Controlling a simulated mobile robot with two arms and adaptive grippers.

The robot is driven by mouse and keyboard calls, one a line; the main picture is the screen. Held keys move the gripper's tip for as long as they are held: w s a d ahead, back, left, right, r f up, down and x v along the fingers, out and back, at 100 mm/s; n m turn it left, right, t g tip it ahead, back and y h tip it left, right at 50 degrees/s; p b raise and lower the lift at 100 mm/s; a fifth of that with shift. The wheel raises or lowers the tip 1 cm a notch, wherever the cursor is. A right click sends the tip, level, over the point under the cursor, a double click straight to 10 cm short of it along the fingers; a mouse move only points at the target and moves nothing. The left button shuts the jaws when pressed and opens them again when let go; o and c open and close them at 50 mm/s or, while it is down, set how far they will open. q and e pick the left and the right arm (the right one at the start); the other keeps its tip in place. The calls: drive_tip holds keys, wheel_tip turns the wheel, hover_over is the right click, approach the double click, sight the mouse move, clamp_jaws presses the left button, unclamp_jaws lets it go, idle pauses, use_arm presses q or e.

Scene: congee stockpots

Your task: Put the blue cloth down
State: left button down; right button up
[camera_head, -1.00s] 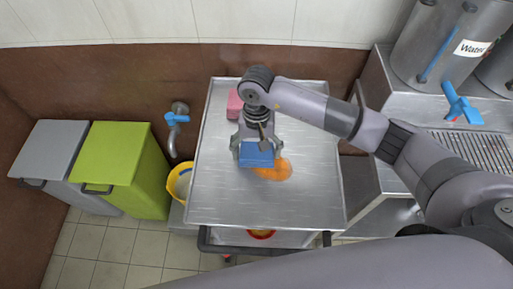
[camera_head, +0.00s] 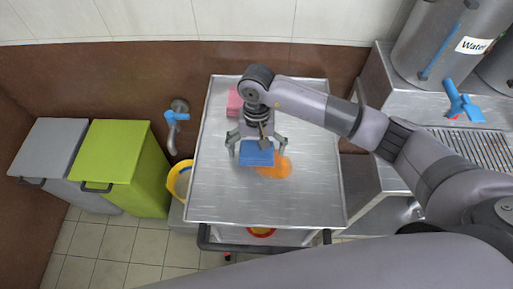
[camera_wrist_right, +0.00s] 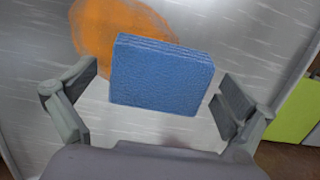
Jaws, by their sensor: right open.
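The blue cloth (camera_head: 256,153) is a folded block on the metal trolley top (camera_head: 300,203), next to an orange stain (camera_head: 280,167) and partly covering it. My right gripper (camera_head: 257,152) is over the cloth with its fingers spread apart. In the right wrist view the cloth (camera_wrist_right: 161,76) sits between the open fingers (camera_wrist_right: 158,92), with a gap on each side. The left gripper is not seen in either view.
A pink block (camera_head: 234,101) lies at the trolley's back left. A yellow bucket (camera_head: 178,180) and a green bin (camera_head: 118,167) stand to the left. Steel water urns (camera_head: 437,45) stand at the right. The trolley's front and right are clear.

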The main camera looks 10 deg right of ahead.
drive_tip(key=shift+r, duration=0.15)
drive_tip(key=shift+w+r, duration=0.1)
drive_tip(key=shift+r, duration=0.05)
wheel_tip(320, 180, up, 12)
drive_tip(key=w+b, duration=0.1)
drive_tip(key=b, duration=0.2)
drive_tip(key=shift+w+d+f, duration=0.15)
drive_tip(key=shift+d+f, duration=0.05)
drive_tip(key=shift+f, duration=0.1)
